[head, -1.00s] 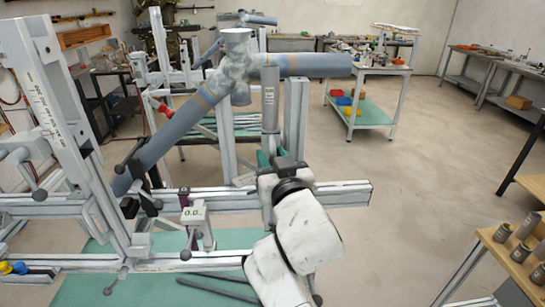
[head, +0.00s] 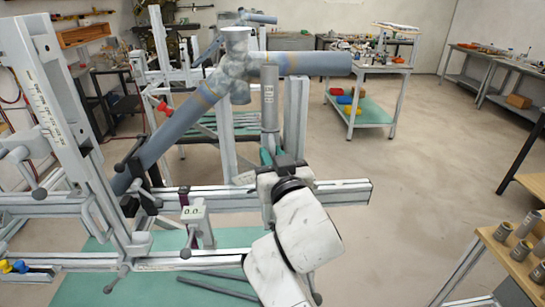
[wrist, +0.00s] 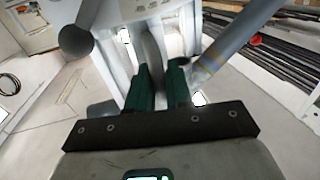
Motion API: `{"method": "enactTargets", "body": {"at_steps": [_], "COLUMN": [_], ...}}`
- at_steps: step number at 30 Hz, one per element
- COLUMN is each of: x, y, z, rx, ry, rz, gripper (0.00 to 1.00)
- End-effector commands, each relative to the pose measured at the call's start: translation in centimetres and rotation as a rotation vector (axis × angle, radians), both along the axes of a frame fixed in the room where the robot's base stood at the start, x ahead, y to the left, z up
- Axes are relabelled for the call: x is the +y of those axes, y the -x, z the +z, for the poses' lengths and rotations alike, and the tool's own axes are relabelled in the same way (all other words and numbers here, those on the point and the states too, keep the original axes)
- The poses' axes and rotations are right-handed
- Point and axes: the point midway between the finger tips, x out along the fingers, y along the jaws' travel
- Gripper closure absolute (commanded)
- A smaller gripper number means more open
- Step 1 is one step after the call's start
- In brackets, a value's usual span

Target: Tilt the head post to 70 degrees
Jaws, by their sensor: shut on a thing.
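The upright grey post (head: 269,105) with dark lettering, which I take as the head post, stands near upright at the middle of the jig in the head view. My gripper (head: 270,158) is at its lower part. In the wrist view the green fingers (wrist: 160,85) are closed on either side of a grey upright piece (wrist: 153,50); the contact is partly hidden. A small grey readout (head: 194,212) on the jig rail (head: 330,194) seems to show 0.0, but the digits are small.
A blue-grey tube (head: 180,130) slopes up to a mottled joint, and another tube (head: 315,64) runs right behind the post top. A scaled beam (head: 45,95) leans at left. A wooden-topped table (head: 500,265) holds grey cylinders at right. The floor between is clear.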

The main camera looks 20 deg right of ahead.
Motion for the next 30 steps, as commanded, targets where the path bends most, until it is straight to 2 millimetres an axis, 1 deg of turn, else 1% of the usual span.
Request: {"method": "enactTargets", "body": {"at_steps": [2,5,6,9,12,15,23,24,28,30], "x": [1.1,3.3,4.3,6.3,7.5,8.0,7.9,7.9,7.9,7.8], "y": [-0.4,-1.1,-1.4,-2.0,-2.4,-2.5,-2.5,-2.5,-2.5,-2.5], "z": [0.0,-0.2,-0.4,-0.9,-1.4,-1.5,-1.5,-1.5,-1.5,-1.5], "rx": [0.011,0.039,0.052,0.079,0.099,0.106,0.106,0.106,0.106,0.107], "ry": [0.038,0.123,0.162,0.247,0.305,0.330,0.330,0.329,0.329,0.328], "rz": [0.005,0.008,0.008,0.008,0.007,0.005,0.005,0.004,0.003,0.003], "gripper": [1.00,1.00,1.00,1.00,1.00,1.00,1.00,0.77,0.65,0.65]}}
